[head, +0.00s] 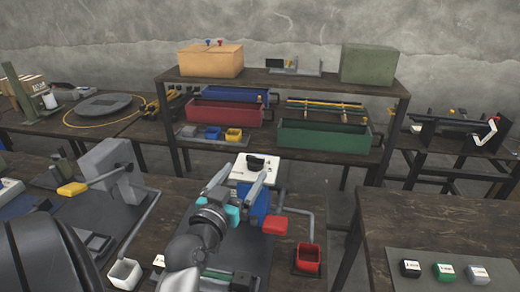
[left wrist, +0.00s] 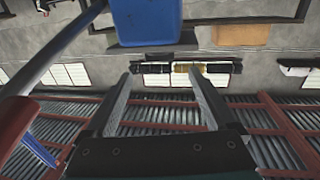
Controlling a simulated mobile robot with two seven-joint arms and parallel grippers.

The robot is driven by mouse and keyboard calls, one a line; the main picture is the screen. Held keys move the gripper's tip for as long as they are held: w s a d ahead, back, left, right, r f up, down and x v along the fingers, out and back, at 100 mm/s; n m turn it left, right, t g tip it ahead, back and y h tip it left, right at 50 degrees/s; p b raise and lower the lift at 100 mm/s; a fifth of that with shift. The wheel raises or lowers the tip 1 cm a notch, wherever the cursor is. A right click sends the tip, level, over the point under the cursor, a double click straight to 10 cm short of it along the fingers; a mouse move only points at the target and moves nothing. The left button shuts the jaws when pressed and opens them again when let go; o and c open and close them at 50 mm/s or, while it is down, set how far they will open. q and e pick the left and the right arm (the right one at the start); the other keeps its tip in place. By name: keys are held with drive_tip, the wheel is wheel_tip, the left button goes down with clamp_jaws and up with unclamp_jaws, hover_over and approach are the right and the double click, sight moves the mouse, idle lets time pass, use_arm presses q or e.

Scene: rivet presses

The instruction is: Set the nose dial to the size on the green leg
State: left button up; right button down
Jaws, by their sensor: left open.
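A white plate with a black knob (head: 256,162), which looks like the nose dial, sits at the front of the blue press (head: 262,203) in the middle of the head view. My left gripper (head: 246,171) is open, its two fingers pointing at the plate with nothing between them. I cannot tell whether they touch it. In the left wrist view the open fingers (left wrist: 163,78) are empty, with a blue block (left wrist: 146,22) above them. A green-topped block (head: 444,272) stands on the right table; I cannot identify the green leg or read its size. My right gripper is not in view.
A red cup (head: 308,258) stands right of the blue press. A grey press (head: 108,165) stands to the left with a white cup (head: 124,273). A shelf behind holds a red bin (head: 225,115) and a green bin (head: 325,137). The right table (head: 440,230) is mostly clear.

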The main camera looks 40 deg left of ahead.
sight(256, 157)
use_arm(q)
drive_tip(key=x, duration=0.9)
drive_tip(key=shift+w, duration=0.2)
drive_tip(key=shift+x, duration=0.85)
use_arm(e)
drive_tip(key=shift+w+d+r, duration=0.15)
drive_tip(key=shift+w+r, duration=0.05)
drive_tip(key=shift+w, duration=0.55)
use_arm(q)
drive_tip(key=shift+c, duration=0.2)
drive_tip(key=c, duration=1.3)
drive_tip(key=shift+c, duration=0.2)
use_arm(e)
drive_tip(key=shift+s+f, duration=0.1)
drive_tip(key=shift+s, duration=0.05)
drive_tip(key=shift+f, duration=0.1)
